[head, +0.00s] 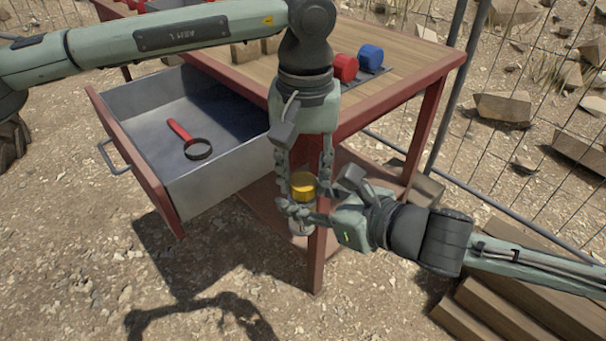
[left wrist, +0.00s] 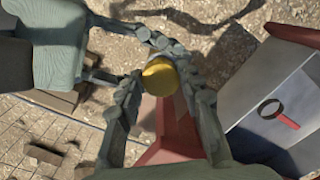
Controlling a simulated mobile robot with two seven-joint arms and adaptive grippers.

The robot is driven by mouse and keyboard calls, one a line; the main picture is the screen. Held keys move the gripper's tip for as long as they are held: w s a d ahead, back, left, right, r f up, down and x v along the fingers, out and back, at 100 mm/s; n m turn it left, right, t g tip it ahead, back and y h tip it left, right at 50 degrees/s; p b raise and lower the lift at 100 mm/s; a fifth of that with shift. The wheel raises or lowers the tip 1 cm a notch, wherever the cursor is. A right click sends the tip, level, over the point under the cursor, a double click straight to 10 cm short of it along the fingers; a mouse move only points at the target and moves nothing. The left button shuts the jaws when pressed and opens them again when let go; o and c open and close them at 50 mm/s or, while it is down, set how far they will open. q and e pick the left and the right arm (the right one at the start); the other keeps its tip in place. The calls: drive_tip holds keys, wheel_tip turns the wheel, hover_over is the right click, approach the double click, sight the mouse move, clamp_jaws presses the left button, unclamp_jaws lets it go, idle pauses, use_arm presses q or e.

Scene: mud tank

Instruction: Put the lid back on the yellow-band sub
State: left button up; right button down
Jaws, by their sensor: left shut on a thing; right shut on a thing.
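The yellow lid (head: 302,184) sits between the fingers of my left gripper (head: 303,200), which points down and is shut on it. It also shows in the left wrist view (left wrist: 159,74). Just below it is a pale grey body (head: 300,229), which I take to be the sub, roughly upright beside a red table leg. My right gripper (head: 303,214) reaches in from the right and is shut around this body. The fingers of both grippers crowd together and hide the joint, so I cannot tell whether lid and body touch.
A red-framed table (head: 405,75) stands behind, with a red cylinder (head: 344,67) and a blue cylinder (head: 371,57) on top. An open drawer (head: 225,178) at left holds a red-handled magnifier (head: 190,140). Timber planks (head: 520,310) lie at lower right; a wire fence stands behind.

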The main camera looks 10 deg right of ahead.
use_arm(q)
drive_tip(key=shift+a+f+m, duration=0.1)
drive_tip(key=shift+f+m, duration=0.2)
drive_tip(key=shift+f, duration=0.45)
idle(0.8)
drive_tip(key=shift+a+r, duration=0.1)
drive_tip(key=shift+r, duration=0.15)
drive_tip(key=shift+r, duration=0.35)
idle(0.9)
drive_tip(key=m, duration=0.9)
drive_tip(key=shift+r+m, duration=0.15)
drive_tip(key=shift+m, duration=0.25)
